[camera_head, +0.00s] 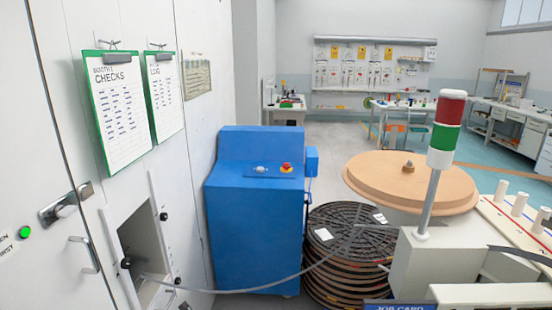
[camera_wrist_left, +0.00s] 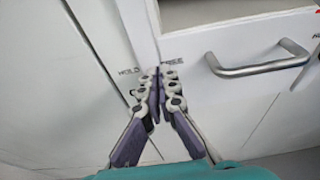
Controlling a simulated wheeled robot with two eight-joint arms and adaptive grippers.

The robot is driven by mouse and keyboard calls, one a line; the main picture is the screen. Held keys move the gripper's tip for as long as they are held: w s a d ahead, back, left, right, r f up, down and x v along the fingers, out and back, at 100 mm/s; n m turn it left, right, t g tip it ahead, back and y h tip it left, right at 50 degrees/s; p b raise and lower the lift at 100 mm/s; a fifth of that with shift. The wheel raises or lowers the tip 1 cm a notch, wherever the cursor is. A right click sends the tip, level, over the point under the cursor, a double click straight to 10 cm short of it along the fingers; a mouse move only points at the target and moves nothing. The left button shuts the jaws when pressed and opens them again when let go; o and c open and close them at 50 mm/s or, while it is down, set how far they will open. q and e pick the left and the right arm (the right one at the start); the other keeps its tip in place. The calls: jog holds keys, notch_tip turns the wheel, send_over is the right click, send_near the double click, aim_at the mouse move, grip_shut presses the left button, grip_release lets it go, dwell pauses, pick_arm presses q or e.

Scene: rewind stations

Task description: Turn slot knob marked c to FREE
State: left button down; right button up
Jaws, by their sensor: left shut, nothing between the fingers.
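In the left wrist view my left gripper (camera_wrist_left: 158,74) is shut and empty. Its fingertips are at a white panel (camera_wrist_left: 215,20), between the printed words HOLD (camera_wrist_left: 128,71) and FREE (camera_wrist_left: 172,62). The knob for these words is not clearly visible; the fingers cover that spot, and I cannot tell whether they touch it. No letter c is readable. In the head view black knobs sit by the wall slot (camera_head: 140,240): one at its upper right (camera_head: 163,216), one at its left (camera_head: 126,262) and one lower right (camera_head: 178,282). Neither gripper shows there.
A metal bar handle (camera_wrist_left: 258,70) is right of the fingers. In the head view a grey cable (camera_head: 270,287) runs from the slot toward the right, past a blue cabinet (camera_head: 255,225) and stacked black reels (camera_head: 345,240). A signal post (camera_head: 437,170) stands at the right.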

pick_arm(q)
jog(key=d, duration=0.6)
jog(key=shift+r, duration=0.35)
jog(key=shift+s, duration=0.1)
jog(key=s+a, duration=0.2)
jog(key=a, duration=0.4)
jog(key=shift+f, duration=0.15)
dwell(0.6)
jog(key=shift+w+f, duration=0.1)
jog(key=shift+f, duration=0.1)
dwell(0.6)
